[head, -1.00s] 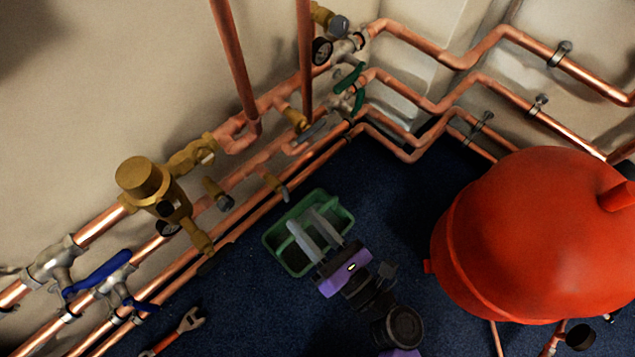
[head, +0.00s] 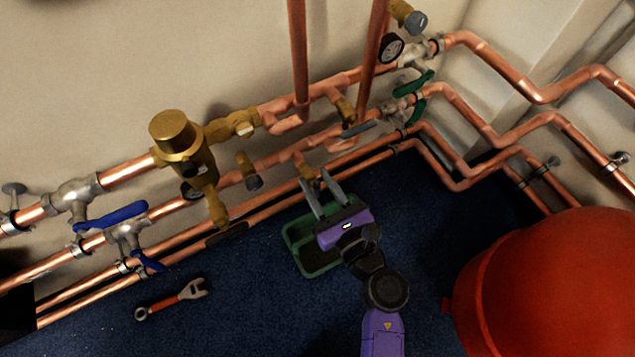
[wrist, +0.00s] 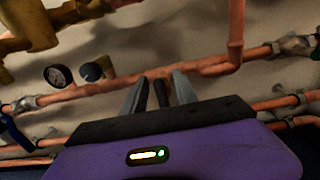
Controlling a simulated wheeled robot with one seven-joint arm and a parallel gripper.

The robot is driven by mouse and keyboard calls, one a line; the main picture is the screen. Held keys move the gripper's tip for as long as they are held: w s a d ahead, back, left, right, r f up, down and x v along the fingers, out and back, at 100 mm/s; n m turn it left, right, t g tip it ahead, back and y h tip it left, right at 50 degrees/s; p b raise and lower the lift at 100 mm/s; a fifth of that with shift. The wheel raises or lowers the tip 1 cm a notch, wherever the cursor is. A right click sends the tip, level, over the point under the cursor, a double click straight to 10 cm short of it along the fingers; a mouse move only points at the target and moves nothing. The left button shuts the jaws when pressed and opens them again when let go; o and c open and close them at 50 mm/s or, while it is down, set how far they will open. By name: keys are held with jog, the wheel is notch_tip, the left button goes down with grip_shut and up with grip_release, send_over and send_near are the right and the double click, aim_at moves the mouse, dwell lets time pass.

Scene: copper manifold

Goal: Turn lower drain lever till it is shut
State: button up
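The lower drain (head: 305,172) is a small brass valve on the lower copper pipes, just beyond my fingertips in the head view. Its lever is mostly hidden there by my gripper (head: 315,181). In the wrist view a short dark lever (wrist: 161,92) stands between the two grey fingers of my gripper (wrist: 159,85). The fingers are apart, with a narrow gap seeming to show on each side of the lever. I cannot tell whether either finger touches it. A second brass drain (head: 345,108) with a grey lever (head: 357,130) sits higher up to the right.
A green tray (head: 318,272) lies on the blue floor under my gripper. A wrench (head: 175,298) lies left of it. Blue-handled valves (head: 112,216) are on the left pipes, green handles (head: 418,107) at the right. A red tank (head: 550,290) stands at right.

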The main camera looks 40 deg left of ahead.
jog(key=shift+a, duration=0.15)
grip_shut()
jog(key=shift+w+r+p, duration=0.1)
jog(key=shift+p, duration=0.2)
jog(key=shift+w+m+p, duration=0.2)
jog(key=shift+m+p, duration=0.55)
jog(key=shift+m, duration=0.45)
jog(key=shift+w+d+f+m+p, duration=0.4)
jog(key=shift+m+p, duration=0.75)
jog(key=shift+m, duration=1.5)
jog(key=shift+w+f+m+p, duration=0.25)
jog(key=shift+f+m+p, duration=0.6)
jog(key=shift+m, duration=1.75)
jog(key=shift+w+d+f+m+p, duration=0.25)
jog(key=shift+m+p, duration=1.2)
jog(key=shift+m, duration=1.2)
